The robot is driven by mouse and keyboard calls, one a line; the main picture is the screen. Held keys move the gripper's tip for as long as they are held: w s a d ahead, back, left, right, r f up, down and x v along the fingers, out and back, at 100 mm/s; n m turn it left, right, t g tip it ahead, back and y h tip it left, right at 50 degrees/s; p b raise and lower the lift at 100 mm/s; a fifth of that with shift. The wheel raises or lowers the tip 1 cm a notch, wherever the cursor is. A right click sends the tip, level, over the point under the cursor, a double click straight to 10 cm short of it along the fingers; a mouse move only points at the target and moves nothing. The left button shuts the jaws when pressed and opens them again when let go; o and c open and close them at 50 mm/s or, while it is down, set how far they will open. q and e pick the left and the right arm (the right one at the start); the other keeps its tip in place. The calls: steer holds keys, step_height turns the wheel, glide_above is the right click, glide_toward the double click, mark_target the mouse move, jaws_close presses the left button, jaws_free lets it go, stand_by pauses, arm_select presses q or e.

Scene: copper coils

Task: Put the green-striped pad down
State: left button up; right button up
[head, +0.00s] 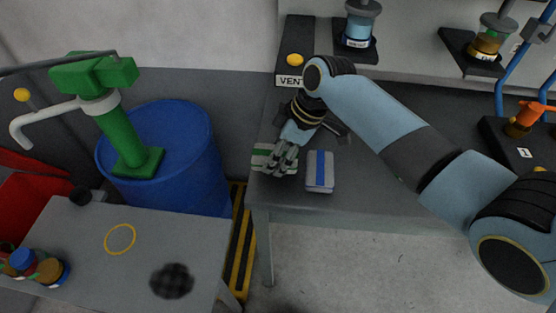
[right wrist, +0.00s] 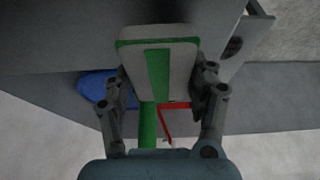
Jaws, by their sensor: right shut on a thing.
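The green-striped pad (head: 266,156) is pale grey with a green stripe. In the head view it is at the left end of the grey bench, partly hidden behind my right gripper (head: 285,160). In the right wrist view the pad (right wrist: 160,68) sits between the two fingers of my right gripper (right wrist: 160,95), which is shut on it. I cannot tell whether the pad touches the bench top. My left gripper is not in view.
A blue-striped pad (head: 320,171) lies just right of my right gripper on the bench (head: 375,200). A blue drum (head: 180,150) with a green pump (head: 122,135) stands left. A lower grey table (head: 75,235) holds a yellow ring (head: 120,239) and a dark round patch (head: 172,281).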

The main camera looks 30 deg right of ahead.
mark_target(278, 163)
step_height(278, 163, down, 3)
steer(key=shift+r, duration=0.1)
steer(key=o, duration=1)
steer(key=shift+r, duration=0.1)
steer(key=v, duration=1.2)
steer(key=shift+p, duration=0.35)
